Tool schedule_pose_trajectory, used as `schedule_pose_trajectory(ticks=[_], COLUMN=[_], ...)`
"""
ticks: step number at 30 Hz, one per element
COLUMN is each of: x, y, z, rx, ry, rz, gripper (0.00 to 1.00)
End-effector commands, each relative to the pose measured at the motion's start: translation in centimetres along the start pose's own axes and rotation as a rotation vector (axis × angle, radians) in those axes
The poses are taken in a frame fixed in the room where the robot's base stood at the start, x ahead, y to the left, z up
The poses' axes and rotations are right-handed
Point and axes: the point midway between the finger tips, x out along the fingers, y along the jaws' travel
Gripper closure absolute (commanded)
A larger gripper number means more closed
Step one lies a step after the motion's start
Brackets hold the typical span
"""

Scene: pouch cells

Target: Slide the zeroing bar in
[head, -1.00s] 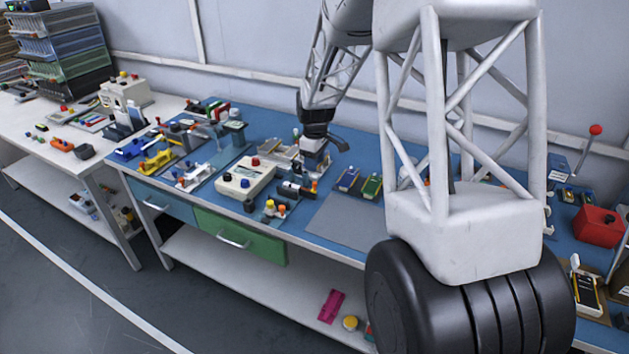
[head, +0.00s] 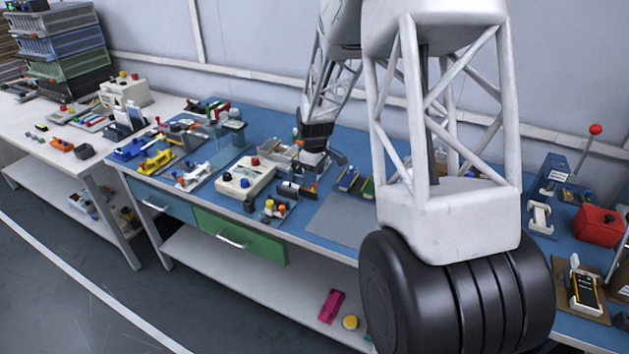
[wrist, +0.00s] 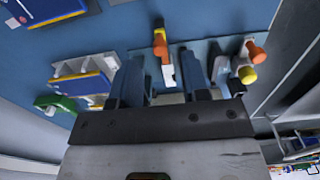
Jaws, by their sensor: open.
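My gripper (head: 312,158) is low over the blue bench, beside the small fixtures at its middle; its fingertips are hard to make out in the head view. In the wrist view my gripper (wrist: 162,72) is open, its two blue-grey fingers apart. A narrow white piece with an orange end (wrist: 166,66) shows between the fingers; I cannot tell whether it touches either one. I cannot tell for sure which piece is the zeroing bar. A fixture with orange and yellow knobs (wrist: 250,66) is just right of the fingers.
A cream meter box (head: 244,181) and a small knobbed fixture (head: 273,208) stand near the bench front. A grey mat (head: 340,220) is bare. A red box (head: 598,227) and a lever press (head: 553,180) are at right.

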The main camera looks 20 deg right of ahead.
Motion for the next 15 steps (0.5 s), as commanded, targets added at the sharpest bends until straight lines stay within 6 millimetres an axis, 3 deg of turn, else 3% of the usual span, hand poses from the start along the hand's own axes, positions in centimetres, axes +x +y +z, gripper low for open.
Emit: schedule_pose_trajectory(ticks=[7, 15], x=[2.4, 3.1], y=[0.0, 0.0], z=[0.0, 0.0], rx=[0.000, 0.000], ry=[0.000, 0.000], rz=[0.000, 0.000], gripper=[0.58, 0.58])
